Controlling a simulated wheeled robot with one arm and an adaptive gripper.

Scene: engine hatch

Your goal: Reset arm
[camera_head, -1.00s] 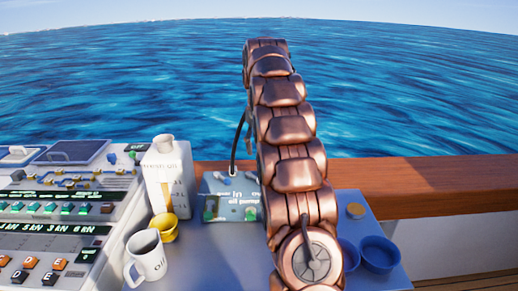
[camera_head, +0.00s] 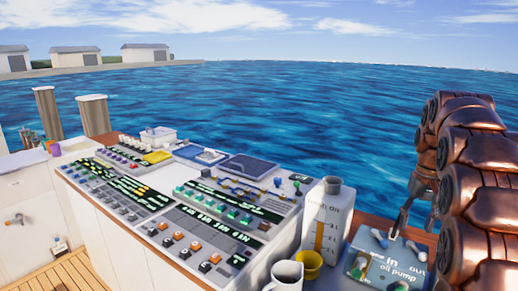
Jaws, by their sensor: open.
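My copper-coloured segmented arm (camera_head: 472,170) rises along the right edge, bends over at the top and comes down on its far side. My gripper (camera_head: 417,216) hangs at its end, pointing down, partly hidden by the arm. Its dark fingers look spread, with nothing seen between them. It is over or just behind the blue-grey oil pump panel (camera_head: 384,268), marked "in" and "out". I cannot tell whether the fingertips touch the panel.
A white oil carton (camera_head: 326,222), a yellow cup (camera_head: 309,264) and a white mug (camera_head: 285,276) stand left of the panel. A large control console (camera_head: 180,215) fills the middle left. Wooden railing runs behind the panel; open water lies beyond.

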